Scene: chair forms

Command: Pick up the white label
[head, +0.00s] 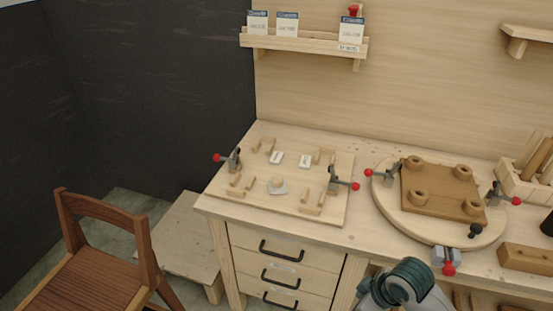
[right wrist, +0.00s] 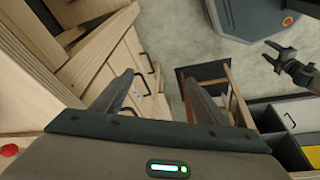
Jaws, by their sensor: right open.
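Two small white labels lie on the wooden fixture board in the head view, one on the left (head: 277,157) and one on the right (head: 305,161). Another small white label (head: 348,47) is on the front edge of the wall shelf. I cannot tell which is the task's label. My right gripper (right wrist: 160,78) is open and empty in the right wrist view, pointing past drawer fronts toward the floor; no label shows there. A dark two-fingered gripper, apparently my left (right wrist: 273,54), is apart from everything at the right of that view, its fingers spread.
The fixture board (head: 235,203) carries wooden blocks and red-tipped clamps. A round turntable (head: 388,207) with a brown wooden plate (head: 440,190) stands to its right. The shelf (head: 300,43) holds upright cards. A wooden chair (head: 100,275) stands at lower left.

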